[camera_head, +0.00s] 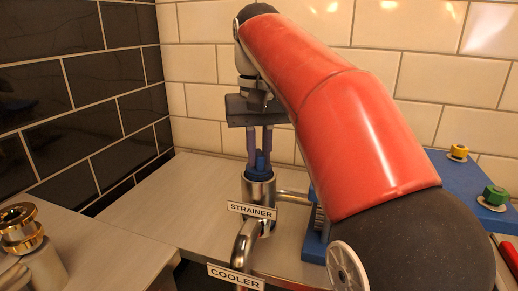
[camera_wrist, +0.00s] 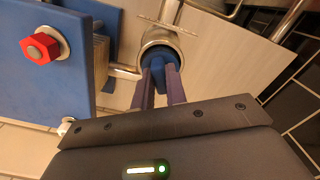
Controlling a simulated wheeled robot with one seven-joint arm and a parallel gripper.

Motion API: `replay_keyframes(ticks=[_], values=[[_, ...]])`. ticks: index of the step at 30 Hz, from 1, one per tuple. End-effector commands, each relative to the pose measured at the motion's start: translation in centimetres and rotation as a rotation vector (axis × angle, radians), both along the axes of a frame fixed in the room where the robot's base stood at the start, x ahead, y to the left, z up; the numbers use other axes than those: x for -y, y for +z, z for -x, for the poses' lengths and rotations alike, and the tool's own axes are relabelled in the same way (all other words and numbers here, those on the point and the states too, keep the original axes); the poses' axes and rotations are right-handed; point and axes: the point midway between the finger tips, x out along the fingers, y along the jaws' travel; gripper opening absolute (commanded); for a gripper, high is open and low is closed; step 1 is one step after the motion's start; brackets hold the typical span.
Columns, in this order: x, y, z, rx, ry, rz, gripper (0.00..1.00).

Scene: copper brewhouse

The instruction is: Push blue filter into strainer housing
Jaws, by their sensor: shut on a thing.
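The strainer housing (camera_head: 258,191) is an upright shiny metal cylinder behind the STRAINER label. The blue filter (camera_head: 260,163) stands at its open top, with its upper part showing above the rim and the rest hidden inside. My gripper (camera_head: 260,155) points straight down over the housing, its two purple fingers on either side of the filter. In the wrist view, the fingers (camera_wrist: 161,75) are shut on the blue filter (camera_wrist: 160,70), which lies within the round metal mouth of the housing (camera_wrist: 147,53). How deep the filter sits cannot be told.
A blue panel (camera_head: 439,164) with yellow and green knobs stands at right; its red knob (camera_wrist: 40,48) shows in the wrist view. A pipe with a COOLER label (camera_head: 236,277) runs in front. A brass fitting (camera_head: 20,228) is at left.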

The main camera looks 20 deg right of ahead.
Motion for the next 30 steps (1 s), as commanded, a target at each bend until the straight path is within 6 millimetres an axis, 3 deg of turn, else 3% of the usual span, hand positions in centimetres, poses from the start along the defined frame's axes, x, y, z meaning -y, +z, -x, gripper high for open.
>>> replay_keyframes(ticks=[14,15,21,30], values=[[0.0,-1.16,0.0,0.0,0.0,0.0,0.0],[0.0,-1.17,0.0,0.0,0.0,0.0,0.15],[0.0,-1.08,0.0,0.0,0.0,0.0,0.39],[0.0,-0.88,0.0,0.0,0.0,0.0,0.39]])
